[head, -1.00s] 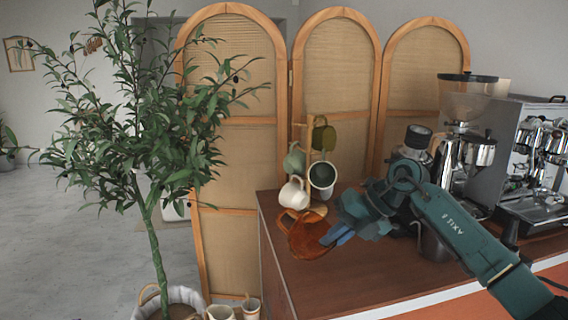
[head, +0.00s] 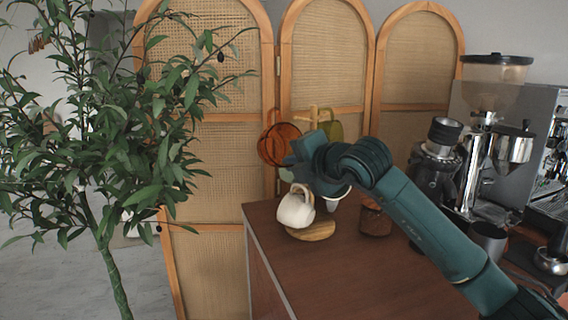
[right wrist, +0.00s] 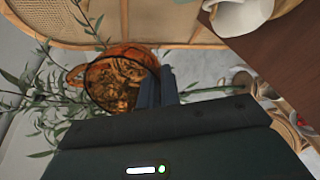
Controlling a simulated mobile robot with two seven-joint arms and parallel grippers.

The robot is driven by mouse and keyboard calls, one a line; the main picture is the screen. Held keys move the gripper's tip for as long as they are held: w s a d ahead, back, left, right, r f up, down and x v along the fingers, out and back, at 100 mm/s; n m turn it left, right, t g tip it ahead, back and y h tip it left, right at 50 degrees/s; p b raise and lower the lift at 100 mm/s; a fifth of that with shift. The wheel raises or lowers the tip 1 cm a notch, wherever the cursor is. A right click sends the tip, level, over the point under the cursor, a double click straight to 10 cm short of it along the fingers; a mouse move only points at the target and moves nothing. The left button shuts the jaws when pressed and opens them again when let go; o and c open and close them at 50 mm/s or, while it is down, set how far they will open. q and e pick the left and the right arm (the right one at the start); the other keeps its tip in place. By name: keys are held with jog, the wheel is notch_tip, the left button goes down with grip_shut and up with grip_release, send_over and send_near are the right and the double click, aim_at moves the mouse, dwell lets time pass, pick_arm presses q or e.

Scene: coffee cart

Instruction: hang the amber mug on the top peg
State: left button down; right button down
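The amber mug (head: 280,143) is glassy orange and hangs in the air beside the upper part of the wooden mug tree, left of its top. My right gripper (head: 296,157) is shut on the mug's wall at the rim. In the right wrist view, the two fingers (right wrist: 158,88) pinch the edge of the amber mug (right wrist: 112,82), with its handle on the far side. The mug tree (head: 314,113) shows its top and its round base (head: 311,231); my right arm hides most of its middle. The left gripper is not in view.
A white mug (head: 296,207) hangs low on the tree, and an olive mug (head: 334,130) hangs behind it near the top. A brown canister (head: 375,219) stands on the counter (head: 350,280) to the right. A leafy tree (head: 115,150) is close on the left; a folding screen (head: 225,150) stands behind.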

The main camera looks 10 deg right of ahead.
jog(key=shift+w+d+p, duration=0.4)
jog(key=shift+w+d, duration=0.05)
jog(key=shift+d, duration=0.2)
pick_arm(q)
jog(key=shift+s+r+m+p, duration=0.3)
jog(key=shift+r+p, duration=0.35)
jog(key=shift+p, duration=0.35)
pick_arm(e)
jog(key=w+d+f, duration=0.2)
jog(key=w+d, duration=0.3)
jog(key=shift+w+d, duration=0.25)
jog(key=shift+d, duration=0.15)
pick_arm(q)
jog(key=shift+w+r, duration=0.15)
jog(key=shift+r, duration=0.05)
pick_arm(e)
jog(key=c, duration=1.5)
grip_release()
jog(key=shift+c, duration=0.2)
jog(key=shift+f, duration=0.1)
